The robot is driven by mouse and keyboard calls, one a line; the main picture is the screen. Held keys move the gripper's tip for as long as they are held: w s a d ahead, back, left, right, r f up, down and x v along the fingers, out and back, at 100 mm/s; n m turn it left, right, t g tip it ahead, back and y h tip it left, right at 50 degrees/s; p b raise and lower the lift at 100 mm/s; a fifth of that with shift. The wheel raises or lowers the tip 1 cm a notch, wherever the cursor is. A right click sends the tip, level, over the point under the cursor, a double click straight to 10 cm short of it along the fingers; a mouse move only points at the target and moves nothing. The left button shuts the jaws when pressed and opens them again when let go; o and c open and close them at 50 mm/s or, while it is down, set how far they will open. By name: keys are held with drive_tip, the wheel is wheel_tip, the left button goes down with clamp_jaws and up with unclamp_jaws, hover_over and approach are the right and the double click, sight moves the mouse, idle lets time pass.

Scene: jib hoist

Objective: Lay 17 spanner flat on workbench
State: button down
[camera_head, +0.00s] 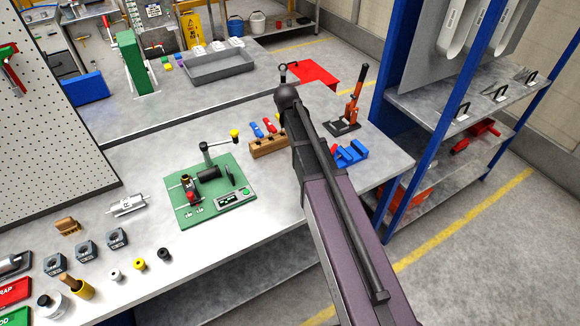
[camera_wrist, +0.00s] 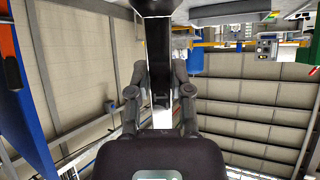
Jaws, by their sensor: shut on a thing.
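My gripper (camera_wrist: 160,78) is shut on a dark, narrow bar, the spanner (camera_wrist: 160,52), which runs up and down between the two fingers in the wrist view. In the head view, my arm crosses the right part of the workbench (camera_head: 255,205) and hides the gripper's fingers. A small dark ring (camera_head: 283,67) shows just beyond the end of my arm. It looks like one end of the spanner, held up and apart from the bench top. The size mark cannot be read.
Several small parts lie at front left. Blue-framed shelves (camera_head: 470,100) stand at right.

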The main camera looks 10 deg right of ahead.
drive_tip(key=s+f+m+g+b, duration=0.3)
drive_tip(key=s+f+m+g, duration=0.5)
drive_tip(key=f, duration=0.4)
drive_tip(key=m+g+y+b, duration=0.4)
drive_tip(key=m+y, duration=0.1)
hover_over(287, 184)
drive_tip(key=f, duration=0.2)
drive_tip(key=shift+d+f, duration=0.3)
drive_tip(key=shift+d, duration=0.05)
drive_tip(key=shift+w+f, duration=0.1)
drive_tip(key=shift+f, duration=0.1)
wheel_tip(287, 184, down, 8)
drive_tip(key=b, duration=0.8)
drive_tip(key=shift+r, duration=0.15)
drive_tip(key=shift+c, duration=2.3)
unclamp_jaws()
drive_tip(key=shift+r, duration=0.2)
